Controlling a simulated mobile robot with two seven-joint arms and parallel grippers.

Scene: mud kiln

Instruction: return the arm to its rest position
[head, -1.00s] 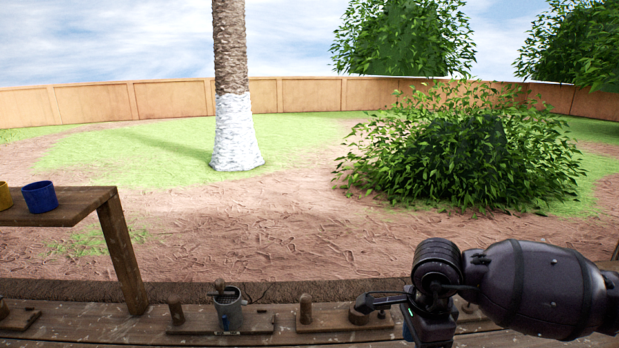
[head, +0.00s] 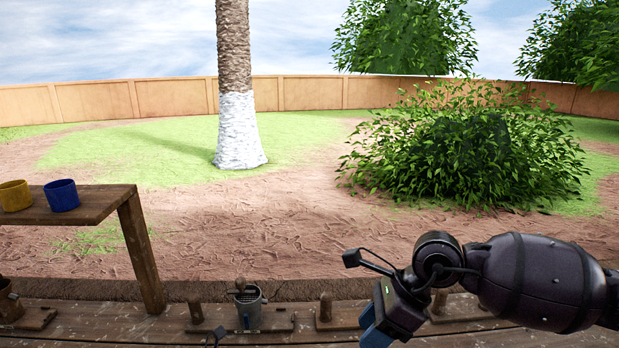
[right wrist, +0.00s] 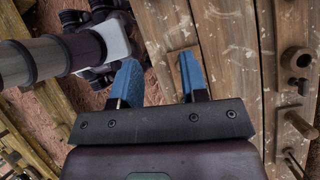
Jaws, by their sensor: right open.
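My right arm comes in from the right in the head view. Its gripper (head: 376,330) hangs low at the bottom edge, over the wooden bench, with only part of a blue finger showing. In the right wrist view my right gripper (right wrist: 160,78) has its two blue fingers apart, with nothing between them. Wooden planks (right wrist: 228,45) lie beyond the fingers. My left gripper is not in either view.
A worn wooden bench (head: 100,320) runs along the bottom, with a metal cup (head: 250,308) and wooden pegs (head: 325,306). At left, a raised shelf (head: 95,207) bears a blue cup (head: 61,196) and a yellow cup (head: 15,196). The space above the bench's middle is clear.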

